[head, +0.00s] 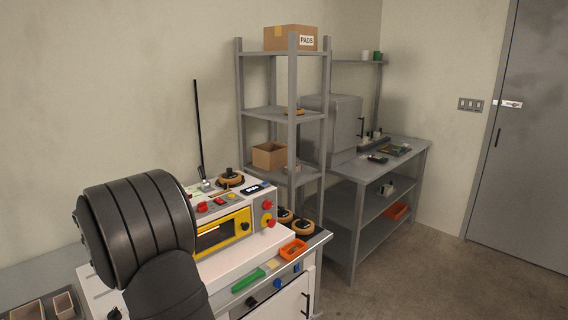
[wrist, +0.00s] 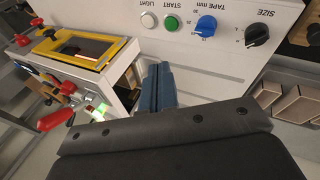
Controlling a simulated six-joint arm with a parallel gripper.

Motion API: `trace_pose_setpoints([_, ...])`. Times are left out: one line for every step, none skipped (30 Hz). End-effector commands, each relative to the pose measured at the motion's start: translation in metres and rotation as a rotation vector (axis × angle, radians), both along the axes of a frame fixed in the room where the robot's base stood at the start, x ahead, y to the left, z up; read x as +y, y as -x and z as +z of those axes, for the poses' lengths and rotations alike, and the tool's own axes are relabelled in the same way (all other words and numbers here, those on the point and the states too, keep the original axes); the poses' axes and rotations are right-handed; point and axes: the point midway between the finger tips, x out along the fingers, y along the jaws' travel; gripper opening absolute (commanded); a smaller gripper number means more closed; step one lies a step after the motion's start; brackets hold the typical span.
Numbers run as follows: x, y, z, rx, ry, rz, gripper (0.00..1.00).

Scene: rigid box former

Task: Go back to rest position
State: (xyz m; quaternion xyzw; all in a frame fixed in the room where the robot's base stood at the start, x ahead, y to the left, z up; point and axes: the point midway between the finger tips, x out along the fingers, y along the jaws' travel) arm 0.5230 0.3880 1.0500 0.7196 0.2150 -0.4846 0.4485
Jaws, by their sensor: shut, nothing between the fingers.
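My gripper (wrist: 160,86) shows in the wrist view as two blue-grey fingers pressed together, with nothing between them. It is in front of the machine's white panel, near the panel's lower edge; I cannot tell whether it touches. The box former (head: 225,235) is a white machine with a yellow-framed window and red knobs. In the wrist view its panel (wrist: 185,45) carries a green START button, a white LIGHT button, a blue TAPE knob and a black SIZE knob. In the head view my dark arm covers the machine's left part, and my gripper is hidden.
A grey shelf rack (head: 290,120) with cardboard boxes stands behind the machine. A grey workbench (head: 410,155) is to its right. An orange bin (head: 294,250) and a green item (head: 248,280) lie on the machine's front ledge. The floor at right is clear.

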Motion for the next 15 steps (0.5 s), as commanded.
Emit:
trace_pose_setpoints([0.002, 0.004, 0.004, 0.012, -0.031, -0.047, 0.0])
trace_pose_setpoints([0.003, 0.006, 0.005, 0.02, -0.049, -0.077, 0.0])
trace_pose_setpoints([0.005, 0.009, 0.008, 0.032, -0.075, -0.118, 0.0])
trace_pose_setpoints([0.006, 0.011, 0.01, 0.04, -0.092, -0.149, 0.0])
trace_pose_setpoints([0.007, 0.014, 0.011, 0.05, -0.111, -0.179, 0.0])
trace_pose_setpoints([0.005, 0.01, -0.001, 0.052, -0.103, -0.177, 0.0])
trace_pose_setpoints([0.004, 0.007, -0.007, 0.052, -0.102, -0.175, 0.0])
trace_pose_setpoints([0.003, 0.005, -0.013, 0.051, -0.102, -0.175, 0.0])
trace_pose_setpoints([0.003, 0.002, -0.021, 0.052, -0.101, -0.174, 0.0])
trace_pose_setpoints([0.002, 0.0, -0.026, 0.051, -0.102, -0.173, 0.0])
trace_pose_setpoints([0.001, -0.003, -0.031, 0.051, -0.102, -0.173, 0.0])
trace_pose_setpoints([0.001, -0.006, -0.039, 0.05, -0.101, -0.172, 0.0])
trace_pose_setpoints([0.0, -0.008, -0.045, 0.051, -0.101, -0.172, 0.0])
trace_pose_setpoints([-0.001, -0.011, -0.05, 0.051, -0.101, -0.172, 0.0])
trace_pose_setpoints([-0.002, -0.014, -0.057, 0.049, -0.101, -0.172, 0.0])
